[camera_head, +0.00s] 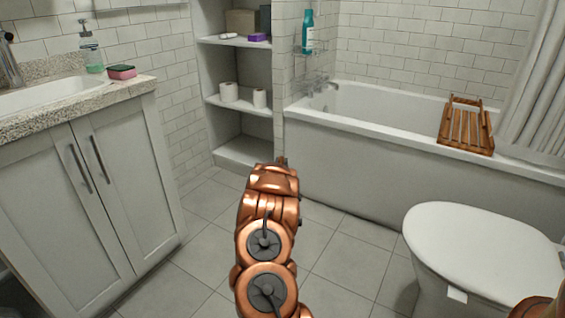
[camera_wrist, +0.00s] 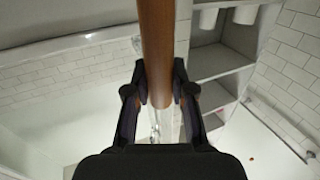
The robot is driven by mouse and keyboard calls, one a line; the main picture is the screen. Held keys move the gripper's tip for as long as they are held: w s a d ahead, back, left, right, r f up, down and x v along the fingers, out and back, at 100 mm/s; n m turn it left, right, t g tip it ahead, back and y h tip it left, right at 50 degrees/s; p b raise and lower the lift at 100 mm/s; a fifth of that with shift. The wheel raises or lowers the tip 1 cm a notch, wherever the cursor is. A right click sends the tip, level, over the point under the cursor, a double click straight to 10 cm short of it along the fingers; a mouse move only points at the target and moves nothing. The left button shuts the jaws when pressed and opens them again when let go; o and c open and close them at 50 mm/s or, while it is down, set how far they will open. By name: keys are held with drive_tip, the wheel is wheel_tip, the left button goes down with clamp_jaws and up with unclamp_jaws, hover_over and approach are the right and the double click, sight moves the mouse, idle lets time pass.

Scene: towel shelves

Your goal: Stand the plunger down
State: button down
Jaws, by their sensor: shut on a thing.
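My gripper (camera_wrist: 161,88) shows in the wrist view with its two dark fingers closed on either side of a brown wooden rod, the plunger's handle (camera_wrist: 157,40). The handle runs from the top edge of that view down between the fingers and ends just below them. The plunger's cup is out of view. In the head view my copper arm stands in the middle and hides the gripper and the plunger. Whether the plunger touches the floor cannot be seen.
Grey floor tiles (camera_head: 340,258) are clear around my arm. A white cabinet (camera_head: 120,190) stands left, open shelves (camera_head: 235,105) with paper rolls behind, a bathtub (camera_head: 350,165) with a wooden rack (camera_head: 466,128) at the back right, and a toilet (camera_head: 482,240) at the right.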

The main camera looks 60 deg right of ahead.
drive_tip(key=c, duration=0.9)
unclamp_jaws()
drive_tip(key=shift+a, duration=0.1)
drive_tip(key=v, duration=1.2)
